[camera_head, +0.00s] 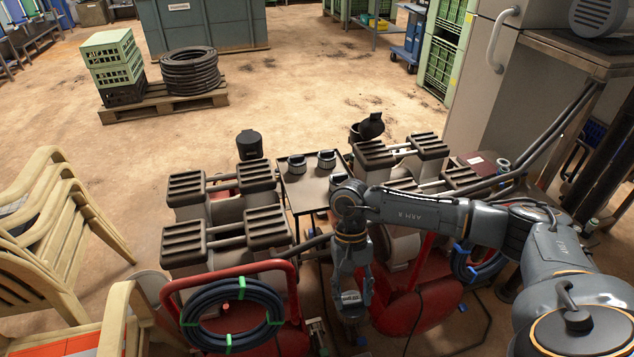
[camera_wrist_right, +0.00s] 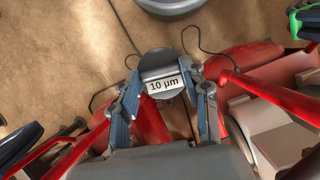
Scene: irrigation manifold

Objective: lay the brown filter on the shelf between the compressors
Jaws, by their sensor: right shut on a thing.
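My right gripper (camera_wrist_right: 164,78) is shut on a short round filter (camera_wrist_right: 158,60) with a white "10 µm" label; it looks grey rather than brown in the right wrist view. In the head view the right gripper (camera_head: 351,303) points down between the two compressors, on the near side of the shelf. The shelf (camera_head: 308,194) is a dark flat top between the left compressor (camera_head: 222,213) and the right compressor (camera_head: 402,158). My right forearm hides part of the right compressor and the shelf's near right side. My left gripper is not in view.
Small round pieces stand on the shelf, one at its back left (camera_head: 297,165) and one at its back right (camera_head: 327,159); its front left looks bare. Red compressor frames and a coiled blue hose (camera_head: 232,315) flank my gripper. Beige chairs (camera_head: 62,235) stand at the left.

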